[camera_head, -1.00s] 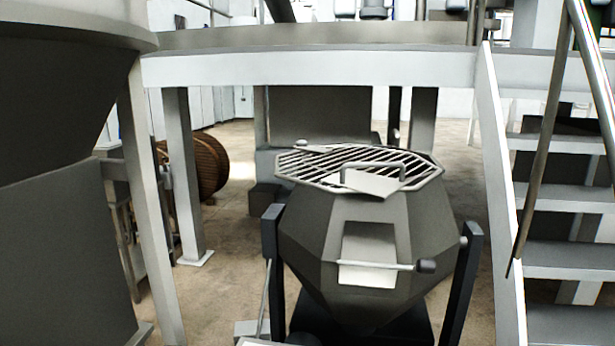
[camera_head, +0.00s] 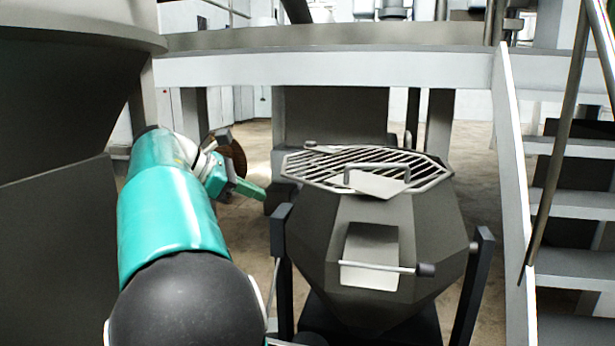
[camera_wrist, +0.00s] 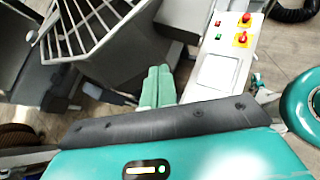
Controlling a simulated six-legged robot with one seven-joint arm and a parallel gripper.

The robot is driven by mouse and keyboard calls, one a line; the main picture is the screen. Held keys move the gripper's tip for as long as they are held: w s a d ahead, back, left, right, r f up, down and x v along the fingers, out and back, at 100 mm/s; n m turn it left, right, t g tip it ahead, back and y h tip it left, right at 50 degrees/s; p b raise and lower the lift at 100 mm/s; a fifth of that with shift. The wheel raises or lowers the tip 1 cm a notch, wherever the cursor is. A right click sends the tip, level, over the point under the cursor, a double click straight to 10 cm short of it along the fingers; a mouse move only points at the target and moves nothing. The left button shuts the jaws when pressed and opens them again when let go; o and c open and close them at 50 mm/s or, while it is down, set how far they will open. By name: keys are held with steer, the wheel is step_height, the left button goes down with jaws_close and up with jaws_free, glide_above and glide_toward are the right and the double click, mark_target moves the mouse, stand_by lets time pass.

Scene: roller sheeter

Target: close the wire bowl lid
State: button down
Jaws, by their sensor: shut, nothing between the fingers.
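The wire bowl lid (camera_head: 350,161) is a pale octagonal grid with a plate and a small handle near its front. It lies nearly level over the top of the dark faceted bowl (camera_head: 420,225); I cannot tell whether its whole rim touches. In the wrist view, the lid's bars (camera_wrist: 88,22) show at upper left, above the bowl wall (camera_wrist: 125,52). My gripper (camera_head: 250,190) has green fingers, shut and empty, left of the lid and apart from it. The shut fingers also show in the wrist view (camera_wrist: 157,86).
Dark posts (camera_head: 462,285) hold the bowl on both sides. A platform (camera_head: 330,68) spans behind, with stairs (camera_head: 565,200) at right. A large grey vessel (camera_head: 60,200) stands at left. A panel with red buttons (camera_wrist: 228,45) is right of the fingers in the wrist view.

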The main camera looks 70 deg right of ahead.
mark_target(403, 176)
steer(key=s+d+r+g, duration=0.2)
steer(key=d+r+g, duration=0.2)
steer(key=x, duration=0.4)
steer(key=r+x, duration=0.1)
steer(key=x, duration=0.8)
steer(key=shift+s+d+r, duration=0.15)
steer(key=shift+s+r, duration=0.1)
steer(key=shift+s, duration=0.05)
steer(key=shift+s, duration=0.1)
steer(key=s+d+n+t+h, duration=0.1)
steer(key=s+d, duration=0.1)
steer(key=s, duration=0.1)
steer(key=s+d+n+h, duration=0.1)
steer(key=s+d, duration=0.1)
steer(key=s, duration=0.1)
steer(key=s+d+n+t, duration=0.1)
steer(key=s+d, duration=0.1)
steer(key=shift+s+d+t+h, duration=0.15)
steer(key=shift+s+t+h, duration=0.15)
steer(key=shift+s+h, duration=0.1)
steer(key=s+d, duration=0.4)
steer(key=d, duration=0.1)
steer(key=s+d, duration=0.1)
steer(key=d, duration=0.1)
steer(key=shift+s+d, duration=0.4)
steer(key=shift+s+d+r, duration=0.2)
steer(key=shift+s, duration=0.05)
